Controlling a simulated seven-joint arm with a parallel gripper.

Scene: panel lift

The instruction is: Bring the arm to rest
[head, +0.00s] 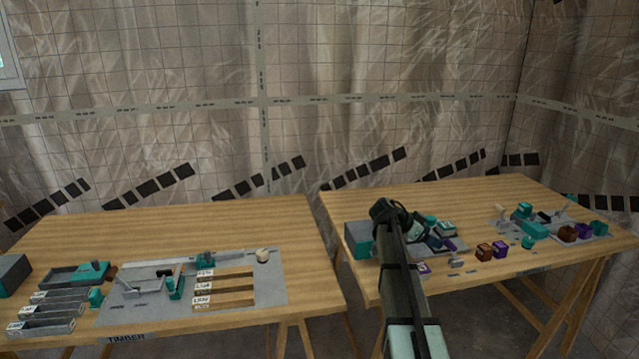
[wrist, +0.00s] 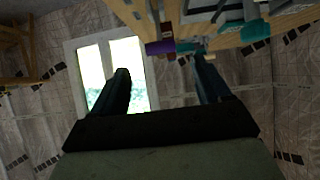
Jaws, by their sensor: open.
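My gripper shows in the wrist view (wrist: 165,85) with its two dark fingers spread apart and nothing between them. Behind the fingers there is a bright window and wrapped wall. In the head view my arm rises from the bottom edge in front of the right table (head: 490,200). Its dark end is near that table's left part, over or in front of a teal and grey box. The fingertips cannot be made out in the head view, and the arm hides part of the table.
The left table (head: 200,225) carries grey trays (head: 60,307), a grey mat with tools, and labelled timber strips (head: 225,289). A gap separates the tables. Their back halves are mostly clear.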

